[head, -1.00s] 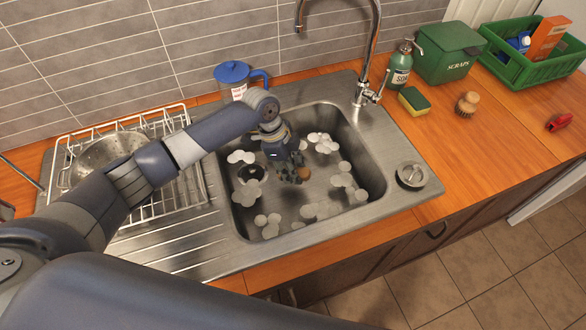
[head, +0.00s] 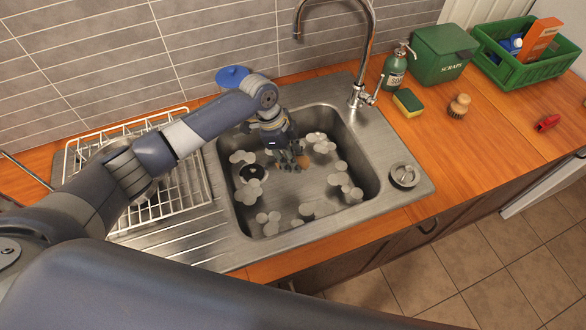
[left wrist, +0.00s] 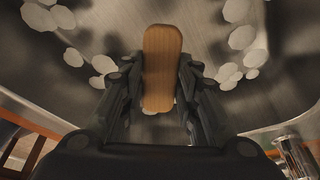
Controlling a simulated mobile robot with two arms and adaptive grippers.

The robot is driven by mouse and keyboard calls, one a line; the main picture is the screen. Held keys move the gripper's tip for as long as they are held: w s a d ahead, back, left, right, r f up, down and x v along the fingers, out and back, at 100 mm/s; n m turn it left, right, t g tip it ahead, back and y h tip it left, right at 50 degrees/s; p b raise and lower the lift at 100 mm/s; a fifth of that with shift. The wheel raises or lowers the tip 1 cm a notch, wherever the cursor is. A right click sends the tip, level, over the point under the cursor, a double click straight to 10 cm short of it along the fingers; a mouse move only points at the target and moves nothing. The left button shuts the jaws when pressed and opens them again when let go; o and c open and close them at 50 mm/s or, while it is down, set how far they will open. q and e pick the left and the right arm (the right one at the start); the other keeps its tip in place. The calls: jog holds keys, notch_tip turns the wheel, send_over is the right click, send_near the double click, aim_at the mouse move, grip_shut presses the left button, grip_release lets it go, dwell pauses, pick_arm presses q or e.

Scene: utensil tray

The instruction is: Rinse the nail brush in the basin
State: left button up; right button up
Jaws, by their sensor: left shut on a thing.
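My left gripper (head: 287,160) is inside the steel basin (head: 320,187), pointing down. It is shut on the nail brush (left wrist: 162,70), an oblong wooden block between its dark fingers in the left wrist view. In the head view only a small brown end of the brush (head: 303,161) shows past the fingers. The bristles are hidden. White foam clumps (head: 268,222) lie around it in the basin. I cannot tell whether the brush touches the basin floor or any water. My right gripper is not in view.
A tall tap (head: 366,60) rises behind the basin. A soap bottle (head: 396,68), sponge (head: 407,103), round brush (head: 459,105), scraps bin (head: 440,55) and green crate (head: 520,72) stand right.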

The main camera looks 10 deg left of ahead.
pick_arm(q)
jog(key=shift+r+p, duration=3.7)
jog(key=shift+r, duration=0.7)
jog(key=shift+f, duration=0.1)
notch_tip(320, 180, up, 4)
jog(key=shift+r, duration=0.1)
